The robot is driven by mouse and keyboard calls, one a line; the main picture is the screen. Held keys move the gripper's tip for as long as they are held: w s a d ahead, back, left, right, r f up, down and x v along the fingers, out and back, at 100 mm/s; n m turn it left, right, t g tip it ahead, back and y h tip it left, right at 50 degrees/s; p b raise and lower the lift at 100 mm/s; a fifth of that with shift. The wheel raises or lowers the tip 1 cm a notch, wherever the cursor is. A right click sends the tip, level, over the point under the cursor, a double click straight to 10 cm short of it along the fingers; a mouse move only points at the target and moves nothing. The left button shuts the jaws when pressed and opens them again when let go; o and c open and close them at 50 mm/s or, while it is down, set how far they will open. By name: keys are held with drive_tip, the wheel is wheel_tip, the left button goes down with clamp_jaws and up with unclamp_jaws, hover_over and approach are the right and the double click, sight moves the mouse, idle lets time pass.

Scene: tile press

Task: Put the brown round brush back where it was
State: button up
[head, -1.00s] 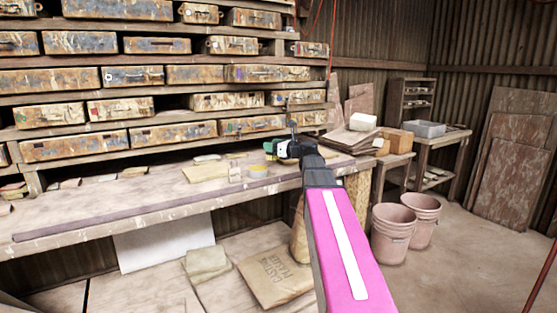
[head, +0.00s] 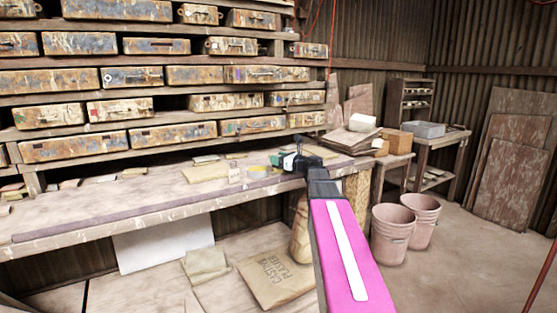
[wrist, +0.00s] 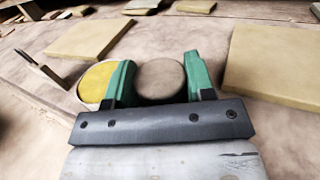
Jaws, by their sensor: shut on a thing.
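My gripper (head: 280,160) is low over the workbench (head: 130,207). In the wrist view, its two green fingers (wrist: 160,80) are shut on the brown round brush (wrist: 160,78), of which the round brown top shows between them. The brush's lower part is hidden, so I cannot tell whether it touches the bench. In the head view the brush cannot be made out clearly. A yellow-topped round container (wrist: 97,83) stands close beside the left finger. It also shows in the head view (head: 257,170).
Flat tan slabs lie on the bench at left (wrist: 88,38) and right (wrist: 275,60) of my gripper. A small upright item (wrist: 40,68) stands left of the yellow container. Shelves of worn cases (head: 130,75) rise behind the bench.

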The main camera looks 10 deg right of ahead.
drive_tip(key=shift+f, duration=0.1)
drive_tip(key=o, duration=1.1)
drive_tip(key=v, duration=1.2)
